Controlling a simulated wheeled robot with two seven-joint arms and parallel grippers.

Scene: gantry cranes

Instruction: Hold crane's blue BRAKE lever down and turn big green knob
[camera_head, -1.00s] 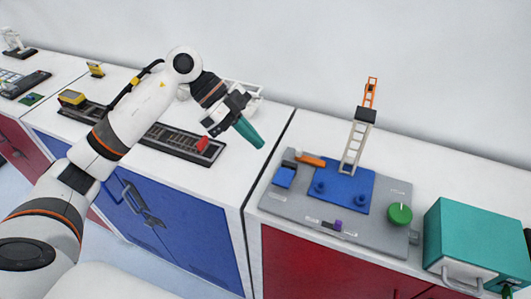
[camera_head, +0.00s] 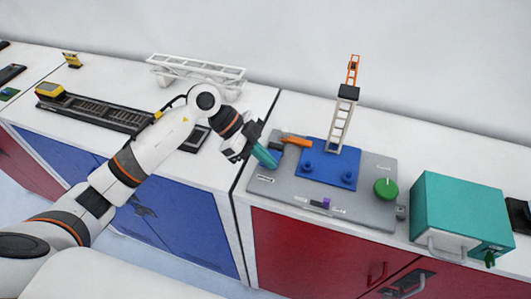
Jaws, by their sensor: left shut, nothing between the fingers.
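The crane panel is a grey board (camera_head: 345,205) on the white counter above red doors. A blue plate (camera_head: 328,170) on it carries the small crane tower (camera_head: 340,125) with an orange top. The big green knob (camera_head: 386,188) stands at the board's right side. The blue lever (camera_head: 277,154) at the board's left end is mostly hidden by my left gripper's teal fingers. My left gripper (camera_head: 266,158) is shut with nothing in it, its tips over or beside that lever; contact cannot be told. My right gripper is not in view.
An orange lever (camera_head: 296,141) lies just right of my left fingertips. A purple piece (camera_head: 326,203) sits at the board's front. A teal box (camera_head: 462,210) stands right of the board. A white gantry frame (camera_head: 195,72) and a dark track (camera_head: 105,112) are on the left counter.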

